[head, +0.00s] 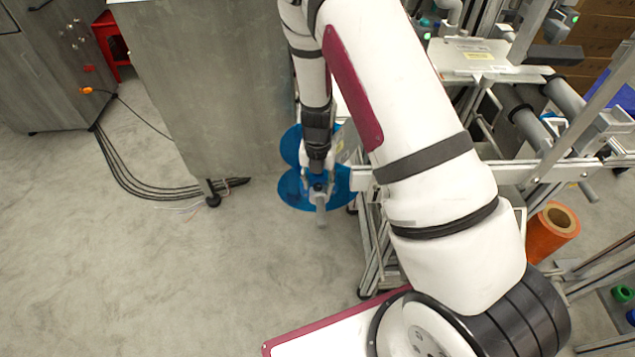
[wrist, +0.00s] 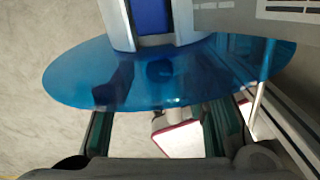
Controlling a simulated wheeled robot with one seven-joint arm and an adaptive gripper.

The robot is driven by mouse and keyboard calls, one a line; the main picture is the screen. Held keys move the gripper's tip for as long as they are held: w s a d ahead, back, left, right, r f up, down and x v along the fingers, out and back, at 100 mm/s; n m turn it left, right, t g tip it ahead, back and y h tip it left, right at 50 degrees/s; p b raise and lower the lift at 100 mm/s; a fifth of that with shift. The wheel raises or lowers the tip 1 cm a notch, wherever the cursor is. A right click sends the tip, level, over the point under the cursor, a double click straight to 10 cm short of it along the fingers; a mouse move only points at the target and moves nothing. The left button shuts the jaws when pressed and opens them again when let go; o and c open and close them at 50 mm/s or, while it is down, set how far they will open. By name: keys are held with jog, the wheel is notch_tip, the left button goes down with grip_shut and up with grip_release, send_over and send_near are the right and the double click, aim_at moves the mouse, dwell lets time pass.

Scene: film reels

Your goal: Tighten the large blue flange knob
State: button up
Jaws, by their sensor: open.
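A translucent blue flange disc (wrist: 75,75) spans the upper half of the wrist view. A darker blue round shape (wrist: 160,70) shows near its middle and looks like the knob; its outline is blurred by the disc. My gripper (wrist: 160,110) is open, with one dark finger on each side of the view and nothing visibly held. The round shape lies between the fingers in the picture, farther up; I cannot tell whether they touch the disc. In the head view, my wrist partly covers the blue disc (head: 294,190), and a second blue disc (head: 290,145) shows behind it.
A white part with a blue panel (wrist: 153,15) stands at the disc's far edge. A metal frame machine (head: 480,60) fills the right, with an orange roll (head: 552,228) below. A grey cabinet (head: 205,90) stands left of my arm. The floor (head: 200,270) at front left is clear.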

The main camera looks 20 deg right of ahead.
grip_shut()
jog(key=shift+s+r+p, duration=0.1)
jog(key=shift+p, duration=0.3)
jog(key=shift+m+p, duration=0.4)
jog(key=shift+m, duration=0.1)
jog(key=shift+m+p, duration=0.3)
